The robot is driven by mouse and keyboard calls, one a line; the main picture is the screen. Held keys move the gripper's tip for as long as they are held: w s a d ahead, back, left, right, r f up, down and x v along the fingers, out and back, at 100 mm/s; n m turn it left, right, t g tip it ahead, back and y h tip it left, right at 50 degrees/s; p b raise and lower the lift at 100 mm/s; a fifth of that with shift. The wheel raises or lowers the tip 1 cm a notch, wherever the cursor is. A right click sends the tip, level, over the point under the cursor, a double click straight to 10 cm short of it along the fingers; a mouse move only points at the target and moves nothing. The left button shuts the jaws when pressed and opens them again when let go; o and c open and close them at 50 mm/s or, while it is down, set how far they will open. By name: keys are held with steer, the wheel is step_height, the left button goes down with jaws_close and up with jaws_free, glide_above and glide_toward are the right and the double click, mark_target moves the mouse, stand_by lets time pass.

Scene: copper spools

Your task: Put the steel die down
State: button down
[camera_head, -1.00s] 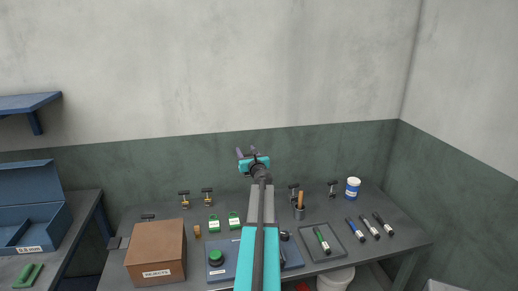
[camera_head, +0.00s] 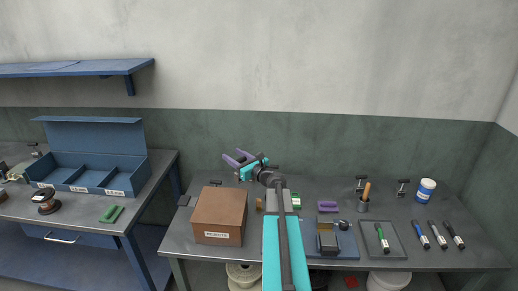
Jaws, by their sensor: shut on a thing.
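My gripper (camera_head: 237,158) is held up in front of the green wall band, above and behind the brown box, with its purple fingers pointing up and left. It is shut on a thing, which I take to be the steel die. The die is too small or too hidden between the fingers to make out. The gripper is well clear of the bench tops.
A blue compartment case (camera_head: 100,178) with its lid up stands on the left bench, with a green piece (camera_head: 112,214) and a copper spool (camera_head: 46,204) before it. A brown box (camera_head: 219,214), a grey tray (camera_head: 402,250) and a blue-white tub (camera_head: 426,190) stand on the right bench.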

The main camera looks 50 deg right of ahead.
steer(key=w+a+f+n+g+y+b, duration=0.15)
steer(key=a+n+y, duration=0.3)
steer(key=a, duration=1.05)
steer(key=a+f+n+g+y, duration=0.1)
steer(key=a+f+n+y, duration=0.35)
steer(key=a, duration=1.15)
steer(key=s+a+f+n+g+y+b, duration=0.1)
steer(key=s+a+f+g+y+b, duration=0.1)
steer(key=a, duration=0.6)
steer(key=s+a+f+n+g+y+b, duration=0.1)
steer(key=s+a+f+g+y+b, duration=0.2)
steer(key=a, duration=0.5)
step_height(320, 180, down, 2)
steer(key=s+y+b, duration=0.1)
steer(key=b, duration=0.2)
steer(key=shift+a+f+y+b, duration=0.25)
steer(key=shift+a+y+b, duration=0.05)
steer(key=shift+a+y, duration=0.1)
